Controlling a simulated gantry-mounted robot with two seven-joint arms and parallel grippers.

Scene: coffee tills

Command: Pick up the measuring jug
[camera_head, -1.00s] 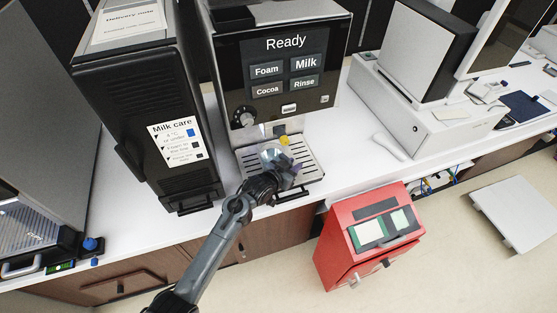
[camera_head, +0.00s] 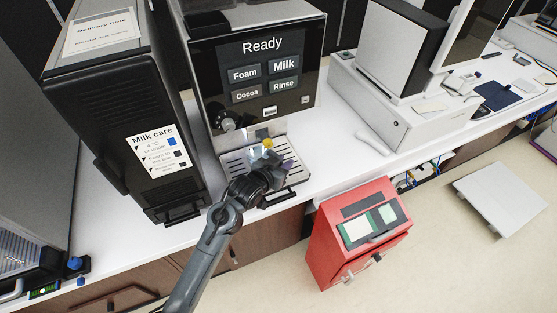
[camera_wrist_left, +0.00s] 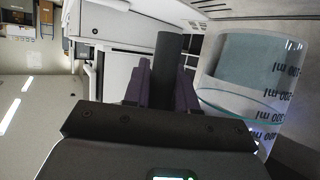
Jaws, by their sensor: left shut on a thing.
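The measuring jug (camera_wrist_left: 245,95) is clear, with dark ml markings. The join between bar and jug is not clear. My right gripper is not in view.
The coffee machine (camera_head: 263,70) with its "Ready" screen stands behind the slotted drip tray (camera_head: 294,168). A black milk cooler (camera_head: 120,110) stands to the left. A red box (camera_head: 355,240) is below the counter front. White counter (camera_head: 335,155) to the right is partly clear.

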